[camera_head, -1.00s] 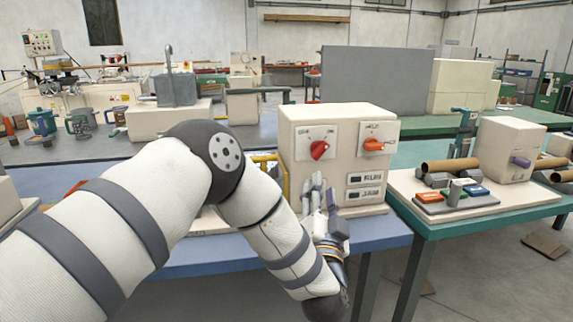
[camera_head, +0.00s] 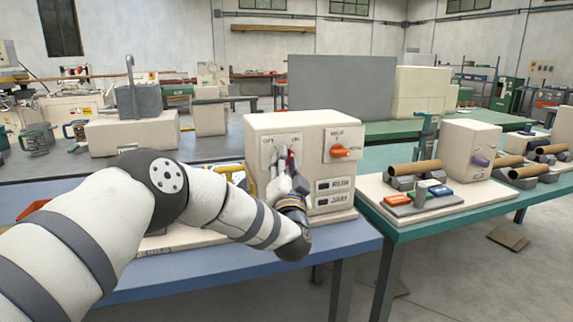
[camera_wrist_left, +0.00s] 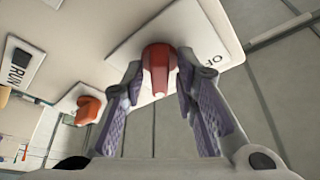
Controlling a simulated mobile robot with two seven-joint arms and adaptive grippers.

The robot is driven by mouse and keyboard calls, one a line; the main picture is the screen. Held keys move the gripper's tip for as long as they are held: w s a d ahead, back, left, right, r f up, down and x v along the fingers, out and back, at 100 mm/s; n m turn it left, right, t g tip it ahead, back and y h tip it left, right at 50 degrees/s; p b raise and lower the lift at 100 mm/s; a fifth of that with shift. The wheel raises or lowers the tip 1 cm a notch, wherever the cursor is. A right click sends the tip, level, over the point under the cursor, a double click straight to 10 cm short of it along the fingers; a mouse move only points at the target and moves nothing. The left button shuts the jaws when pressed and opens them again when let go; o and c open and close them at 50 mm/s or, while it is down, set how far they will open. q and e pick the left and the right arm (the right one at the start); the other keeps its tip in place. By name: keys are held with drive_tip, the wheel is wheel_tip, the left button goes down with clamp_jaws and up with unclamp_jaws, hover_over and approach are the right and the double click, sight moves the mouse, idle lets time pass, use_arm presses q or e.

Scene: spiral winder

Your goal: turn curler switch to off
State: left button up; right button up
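The curler switch is a red knob (camera_head: 291,155) on a white plate on the front of a cream control box (camera_head: 292,123). The plate has OFF at upper left and ON at upper right. My left gripper (camera_head: 284,160) is in front of the knob and hides most of it in the head view. In the left wrist view the red knob (camera_wrist_left: 159,68) lies between the two open fingertips (camera_wrist_left: 159,78), with a finger on each side. I cannot tell whether they touch it. My right gripper is not in view.
An orange knob (camera_head: 341,151) sits to the right on the same box, above two small displays (camera_head: 335,192). The box stands on a blue table (camera_head: 340,242). A green table (camera_head: 430,222) with rollers and colored buttons is to the right.

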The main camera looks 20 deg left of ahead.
use_arm(q)
drive_tip(key=shift+s, duration=0.1)
clamp_jaws()
